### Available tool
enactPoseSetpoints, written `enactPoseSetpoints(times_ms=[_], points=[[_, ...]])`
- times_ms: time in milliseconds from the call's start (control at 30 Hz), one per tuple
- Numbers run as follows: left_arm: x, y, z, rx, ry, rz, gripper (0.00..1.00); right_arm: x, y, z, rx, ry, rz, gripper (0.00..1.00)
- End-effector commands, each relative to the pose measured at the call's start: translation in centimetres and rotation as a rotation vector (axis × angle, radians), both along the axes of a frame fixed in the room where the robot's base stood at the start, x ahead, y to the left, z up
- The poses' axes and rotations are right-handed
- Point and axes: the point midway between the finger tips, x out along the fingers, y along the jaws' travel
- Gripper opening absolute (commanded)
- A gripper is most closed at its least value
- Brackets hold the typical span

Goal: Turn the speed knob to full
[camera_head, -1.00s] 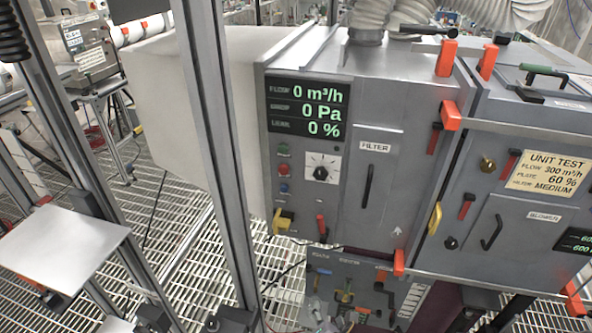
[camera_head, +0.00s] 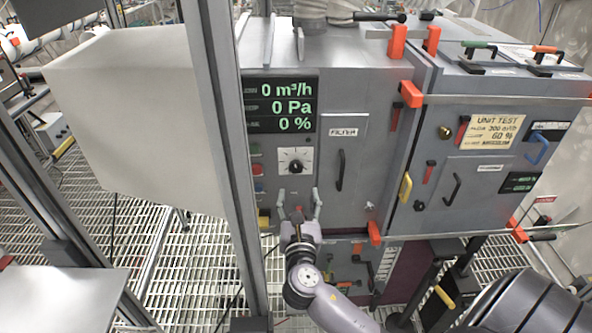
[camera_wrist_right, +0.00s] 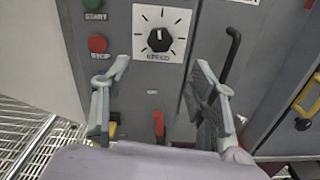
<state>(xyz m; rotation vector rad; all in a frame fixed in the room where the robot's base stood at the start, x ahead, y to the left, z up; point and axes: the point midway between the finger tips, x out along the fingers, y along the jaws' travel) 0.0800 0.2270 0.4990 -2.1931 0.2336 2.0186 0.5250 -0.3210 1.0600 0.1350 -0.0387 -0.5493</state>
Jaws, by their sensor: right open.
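The speed knob (camera_head: 295,166) is a black round knob on a white dial plate with tick marks, on the grey front panel below the display. In the right wrist view the knob (camera_wrist_right: 160,40) shows above the label SPEED, its pointer mark near the top. My right gripper (camera_head: 298,197) is open and empty, just below the dial in the head view. In the right wrist view its fingers (camera_wrist_right: 155,75) stand spread below the knob, apart from it. My left gripper is not in view.
The display (camera_head: 281,104) reads 0 m³/h, 0 Pa and 0 %. Green START (camera_wrist_right: 94,4) and red STOP (camera_wrist_right: 97,44) buttons are left of the dial. A red lever (camera_wrist_right: 158,124) is below; a black filter handle (camera_head: 340,170) is right. A steel post (camera_head: 222,150) stands left.

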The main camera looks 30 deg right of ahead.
Motion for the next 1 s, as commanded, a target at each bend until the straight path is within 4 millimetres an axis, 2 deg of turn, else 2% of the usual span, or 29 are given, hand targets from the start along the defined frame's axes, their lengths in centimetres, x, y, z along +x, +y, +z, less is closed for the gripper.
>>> enactPoseSetpoints(times_ms=[200,433,600,867,1000], points=[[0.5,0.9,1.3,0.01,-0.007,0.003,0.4,4.1,-2.6,0.3,-0.001,0.0,-0.001,0.53],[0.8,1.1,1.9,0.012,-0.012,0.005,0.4,7.2,-4.4,0.1,0.0,0.0,0.0,0.53],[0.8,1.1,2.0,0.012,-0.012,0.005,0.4,8.1,-5.0,0.0,0.001,0.0,-0.001,0.53],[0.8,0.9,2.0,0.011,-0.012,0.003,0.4,8.2,-5.1,0.0,0.002,0.0,0.0,0.53],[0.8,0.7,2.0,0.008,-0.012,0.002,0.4,8.2,-5.1,0.0,0.001,0.0,0.0,0.46]])
